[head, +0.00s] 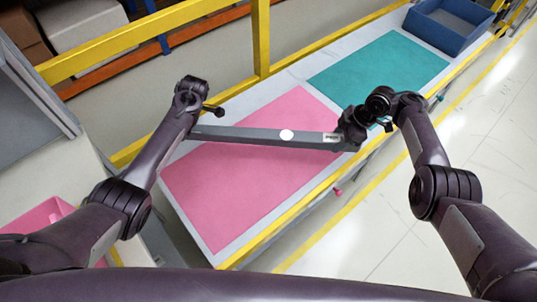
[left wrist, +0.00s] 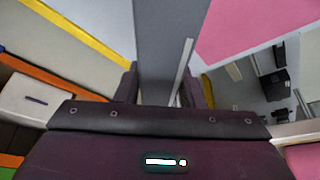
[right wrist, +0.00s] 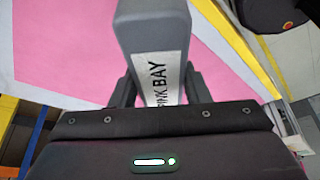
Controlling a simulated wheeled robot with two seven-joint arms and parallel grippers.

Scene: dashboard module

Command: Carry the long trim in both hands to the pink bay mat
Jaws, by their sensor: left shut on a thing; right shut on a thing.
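The long trim (head: 250,134) is a grey bar with a white dot and a label near its right end. It lies across above the pink bay mat (head: 235,190) in the head view; its height is hard to tell. My left gripper (head: 194,128) is shut on its left end, and the trim (left wrist: 165,40) runs between the fingers in the left wrist view. My right gripper (head: 350,132) is shut on its right end; in the right wrist view the trim (right wrist: 145,30) shows a "PINK BAY" label. The arms hide both ends partly.
A teal mat (head: 380,65) lies beyond the pink one on the same bench. A blue bin (head: 445,30) stands at its far end. Yellow rails (head: 262,40) line the bench, with an upright post at the back. A pink bin (head: 40,218) is at left.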

